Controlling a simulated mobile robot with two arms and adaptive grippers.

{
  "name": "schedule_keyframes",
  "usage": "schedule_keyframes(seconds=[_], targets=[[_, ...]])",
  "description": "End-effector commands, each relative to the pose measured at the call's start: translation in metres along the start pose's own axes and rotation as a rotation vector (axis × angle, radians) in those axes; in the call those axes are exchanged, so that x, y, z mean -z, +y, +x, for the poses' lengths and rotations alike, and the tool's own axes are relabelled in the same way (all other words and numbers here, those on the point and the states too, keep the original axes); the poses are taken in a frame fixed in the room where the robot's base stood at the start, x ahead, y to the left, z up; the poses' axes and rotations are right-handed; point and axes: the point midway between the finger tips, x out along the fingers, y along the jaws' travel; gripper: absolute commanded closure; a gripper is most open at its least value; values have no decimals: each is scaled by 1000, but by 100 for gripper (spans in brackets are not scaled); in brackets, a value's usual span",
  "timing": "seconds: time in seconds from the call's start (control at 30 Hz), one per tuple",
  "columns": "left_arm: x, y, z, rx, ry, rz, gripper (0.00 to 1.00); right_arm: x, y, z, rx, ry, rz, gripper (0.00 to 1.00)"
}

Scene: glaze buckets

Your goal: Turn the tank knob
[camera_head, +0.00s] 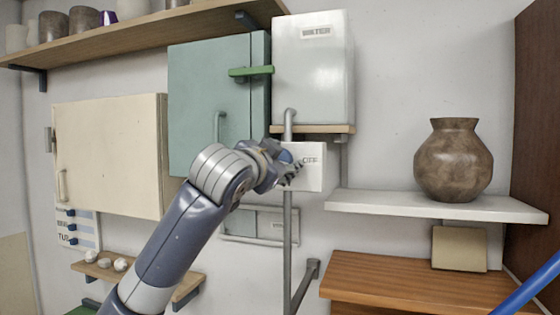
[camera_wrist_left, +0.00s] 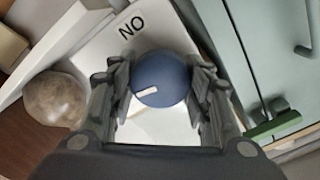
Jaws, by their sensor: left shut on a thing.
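The tank knob (camera_wrist_left: 160,72) is a round blue knob with a short white mark, on a white control box (camera_head: 313,180) under the white water tank (camera_head: 313,70). In the wrist view the mark lies left of and below the knob's middle, and the label "ON" shows upside down. The head view shows an "OFF" label on the box's right part. My left gripper (camera_wrist_left: 162,80) is shut on the knob, one finger on each side; it also shows in the head view (camera_head: 284,168), where it mostly hides the knob. My right gripper is not in view.
A green cabinet (camera_head: 205,100) with a green latch bar (camera_head: 251,71) stands left of the tank. A brown vase (camera_head: 453,165) stands on a white shelf (camera_head: 400,204) at the right. A grey pipe (camera_head: 287,260) runs down below the box. A wooden shelf (camera_head: 150,33) crosses the upper left.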

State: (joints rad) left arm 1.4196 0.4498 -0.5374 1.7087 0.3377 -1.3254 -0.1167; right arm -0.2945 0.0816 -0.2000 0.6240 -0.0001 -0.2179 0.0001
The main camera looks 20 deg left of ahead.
Motion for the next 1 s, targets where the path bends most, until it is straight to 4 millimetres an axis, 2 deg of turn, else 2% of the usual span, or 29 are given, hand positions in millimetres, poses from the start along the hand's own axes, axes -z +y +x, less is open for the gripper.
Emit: schedule_keyframes(seconds=[0.3, 0.6, 0.63, 0.7, 1.0], targets=[[-1, 1, 0, -1, 2, -199, 79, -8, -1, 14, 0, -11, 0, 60], [0, 0, 0, 0, 1, -214, 79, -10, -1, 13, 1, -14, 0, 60], [0, 0, 0, 0, 1, -214, 48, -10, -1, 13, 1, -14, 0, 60], [0, 0, 0, 0, 1, -213, 34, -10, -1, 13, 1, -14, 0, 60], [0, -1, 0, 1, 1, -212, 34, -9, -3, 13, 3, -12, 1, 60]])
